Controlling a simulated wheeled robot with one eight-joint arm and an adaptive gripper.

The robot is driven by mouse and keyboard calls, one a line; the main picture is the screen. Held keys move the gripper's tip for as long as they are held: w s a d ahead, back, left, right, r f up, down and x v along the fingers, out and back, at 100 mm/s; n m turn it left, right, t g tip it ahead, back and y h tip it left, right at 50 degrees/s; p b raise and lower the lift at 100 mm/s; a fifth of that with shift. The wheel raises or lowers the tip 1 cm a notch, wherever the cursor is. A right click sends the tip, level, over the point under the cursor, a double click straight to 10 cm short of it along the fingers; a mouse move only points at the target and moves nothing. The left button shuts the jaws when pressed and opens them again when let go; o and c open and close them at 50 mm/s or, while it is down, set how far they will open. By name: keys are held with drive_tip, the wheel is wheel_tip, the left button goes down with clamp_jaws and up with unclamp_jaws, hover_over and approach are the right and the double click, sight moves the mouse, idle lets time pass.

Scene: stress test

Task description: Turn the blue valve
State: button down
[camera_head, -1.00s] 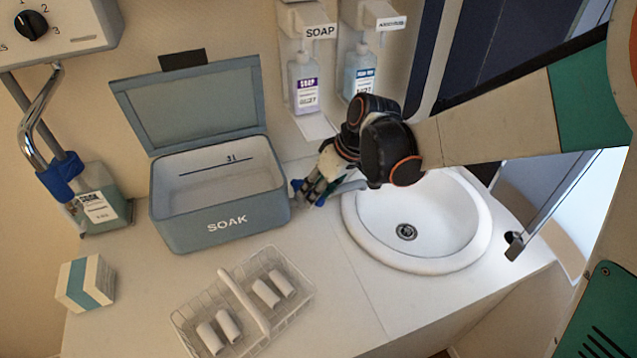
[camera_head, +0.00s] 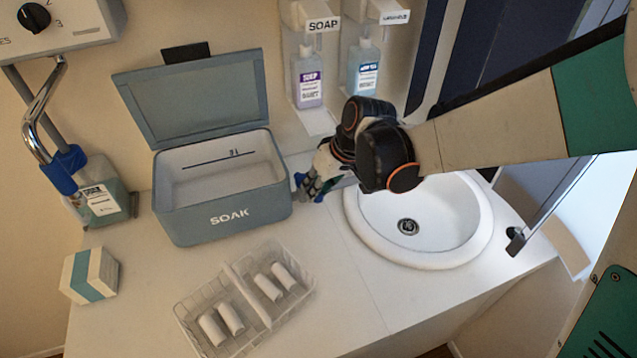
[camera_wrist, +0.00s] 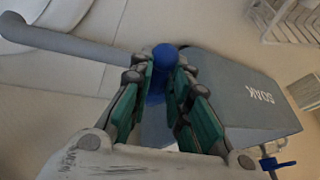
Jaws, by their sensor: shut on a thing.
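The blue valve (camera_wrist: 164,58) shows in the wrist view as a rounded blue knob between my fingertips. A grey spout (camera_wrist: 70,43) runs from beside it to the upper left. My gripper (camera_wrist: 162,75) is shut on the knob, with a green-padded finger on each side. The fingers hide parts of the valve.
The open SOAK box (camera_head: 225,218) stands close left of my gripper, and the white sink (camera_head: 385,245) is to its right. Soap bottles (camera_head: 308,82) hang on the wall behind. A wire basket (camera_head: 190,325) with white rolls and a small carton (camera_head: 90,275) are in front.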

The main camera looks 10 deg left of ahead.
drive_tip(key=shift+s+a+m+t+h, duration=0.2)
drive_tip(key=shift+s+a+m+t, duration=0.1)
drive_tip(key=shift+m, duration=0.5)
drive_tip(key=shift+s+a+m+t+h, duration=0.2)
drive_tip(key=shift+s+a+m+t, duration=0.1)
drive_tip(key=shift+m, duration=0.5)
drive_tip(key=shift+w, duration=0.1)
drive_tip(key=c, duration=1.5)
unclamp_jaws()
drive_tip(key=shift+d, duration=0.1)
